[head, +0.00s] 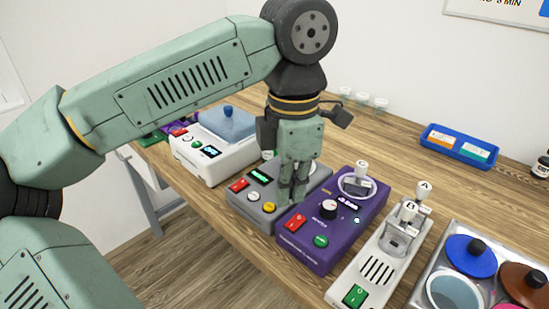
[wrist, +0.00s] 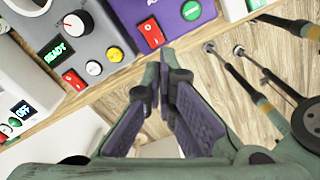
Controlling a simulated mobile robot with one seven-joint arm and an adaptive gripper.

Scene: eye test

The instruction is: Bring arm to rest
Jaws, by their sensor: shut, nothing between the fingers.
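My green arm reaches in from the left in the head view and bends down at the wrist. My gripper (head: 292,198) points downward over the front of the grey device (head: 259,208), next to the purple device (head: 320,243). In the wrist view my gripper (wrist: 162,62) has its fingertips together, with nothing between them. It shows near the front edge of the wooden table (head: 412,140), close to the purple device's red switch (wrist: 150,34). Part of the grey device is hidden behind the gripper in the head view.
A white device with a blue lid (head: 228,122) stands to the left. A white device with labelled vials (head: 378,262) and a tray with coloured lids (head: 470,257) are at right. The back right table is mostly clear.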

